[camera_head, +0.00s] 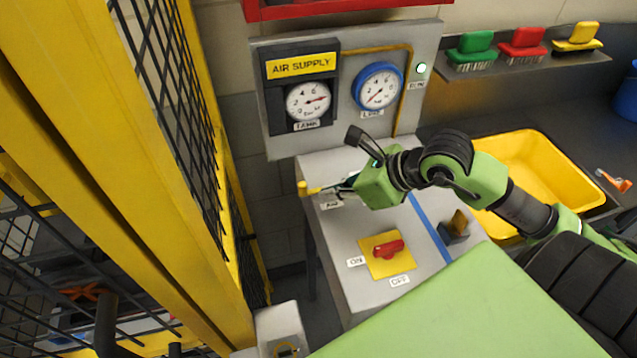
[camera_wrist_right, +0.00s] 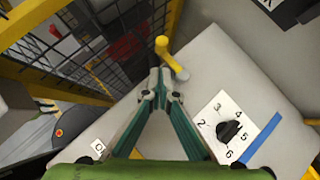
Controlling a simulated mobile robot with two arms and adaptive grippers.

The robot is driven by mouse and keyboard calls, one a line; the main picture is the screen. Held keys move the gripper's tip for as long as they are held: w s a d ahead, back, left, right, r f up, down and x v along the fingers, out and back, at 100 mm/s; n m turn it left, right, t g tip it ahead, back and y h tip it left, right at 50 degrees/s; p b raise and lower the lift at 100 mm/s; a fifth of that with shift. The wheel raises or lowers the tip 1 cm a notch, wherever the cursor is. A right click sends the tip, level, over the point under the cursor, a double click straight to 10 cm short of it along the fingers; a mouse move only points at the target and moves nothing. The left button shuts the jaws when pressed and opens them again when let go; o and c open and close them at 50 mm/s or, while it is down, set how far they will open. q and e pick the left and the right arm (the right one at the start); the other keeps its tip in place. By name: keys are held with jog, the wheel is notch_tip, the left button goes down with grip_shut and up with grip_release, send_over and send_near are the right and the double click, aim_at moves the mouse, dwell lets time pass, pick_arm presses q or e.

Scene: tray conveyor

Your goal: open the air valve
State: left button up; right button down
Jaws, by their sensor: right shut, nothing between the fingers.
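The air valve has a yellow lever (camera_head: 312,188) at the left edge of the grey bench top, beside a small AIR label (camera_head: 331,204). In the right wrist view the yellow lever (camera_wrist_right: 166,52) stands just beyond the fingertips. My right gripper (camera_head: 345,185) is over the bench, pointing left at the lever. Its fingers (camera_wrist_right: 162,80) are together with nothing between them. They are close to the lever; I cannot tell whether they touch it. The line gauge (camera_head: 378,87) needle points low left, and the tank gauge (camera_head: 308,101) needle points right. I do not see my left gripper.
A red switch (camera_head: 388,250) on a yellow plate sits nearer on the bench. A numbered dial with a black knob (camera_wrist_right: 230,130) shows in the wrist view. A yellow mesh fence (camera_head: 215,150) stands left. A yellow bin (camera_head: 535,165) is right, with brushes (camera_head: 527,45) above.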

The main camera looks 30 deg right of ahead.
aim_at(306, 191)
jog(key=shift+w+a+r+p, duration=0.1)
jog(key=shift+w+a+p, duration=0.2)
jog(key=shift+w, duration=0.2)
jog(key=shift+w+a+r+p, duration=0.1)
jog(key=shift+w+a+p, duration=0.2)
jog(key=shift+w, duration=0.2)
jog(key=shift+w+a+f, duration=0.2)
jog(key=shift+w, duration=0.1)
jog(key=shift+d, duration=0.1)
